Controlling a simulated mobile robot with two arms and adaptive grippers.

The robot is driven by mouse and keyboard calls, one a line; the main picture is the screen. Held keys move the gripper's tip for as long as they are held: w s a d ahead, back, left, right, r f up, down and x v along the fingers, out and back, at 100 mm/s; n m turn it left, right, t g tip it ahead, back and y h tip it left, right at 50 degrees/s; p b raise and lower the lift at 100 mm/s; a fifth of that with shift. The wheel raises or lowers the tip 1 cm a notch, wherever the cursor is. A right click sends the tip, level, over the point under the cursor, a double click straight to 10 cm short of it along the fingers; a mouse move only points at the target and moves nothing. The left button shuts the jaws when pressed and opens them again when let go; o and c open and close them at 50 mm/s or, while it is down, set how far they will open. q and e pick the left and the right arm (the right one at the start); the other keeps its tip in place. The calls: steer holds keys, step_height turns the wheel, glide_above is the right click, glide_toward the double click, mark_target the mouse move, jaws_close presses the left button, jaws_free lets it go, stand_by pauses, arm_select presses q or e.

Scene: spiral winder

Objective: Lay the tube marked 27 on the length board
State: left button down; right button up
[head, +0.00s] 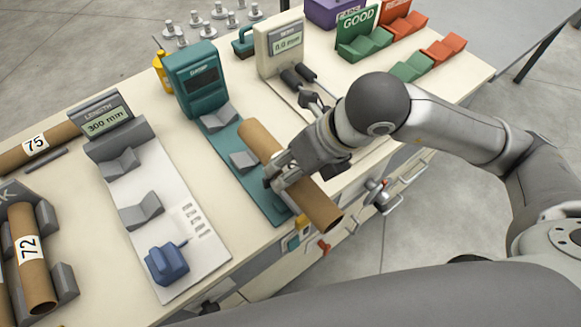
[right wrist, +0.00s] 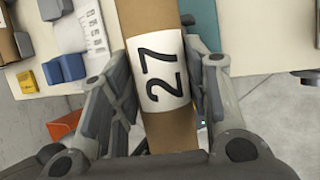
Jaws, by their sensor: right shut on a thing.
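The tube marked 27 (head: 262,143) is a brown cardboard tube. Its white label with a black 27 shows in the right wrist view (right wrist: 161,72). My right gripper (head: 283,182) is shut around the tube near its label and holds it over the teal board (head: 266,203), its near end past the table's front edge. I cannot tell whether the tube touches the teal board's cradles. The length board (head: 196,270) is a pale board to the left, with a display reading 300 mm (head: 106,120) and two empty grey V-cradles (head: 141,209). My left gripper is not in view.
A blue block (head: 166,263) sits at the length board's near end. Tube 75 (head: 52,143) and tube 72 (head: 29,262) lie at the left. A teal display unit (head: 196,79) stands behind the teal board. Green GOOD cradles (head: 364,44) stand at the back right.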

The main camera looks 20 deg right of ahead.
mark_target(291, 166)
steer(key=shift+r+p, duration=1.8)
steer(key=shift+r, duration=1.55)
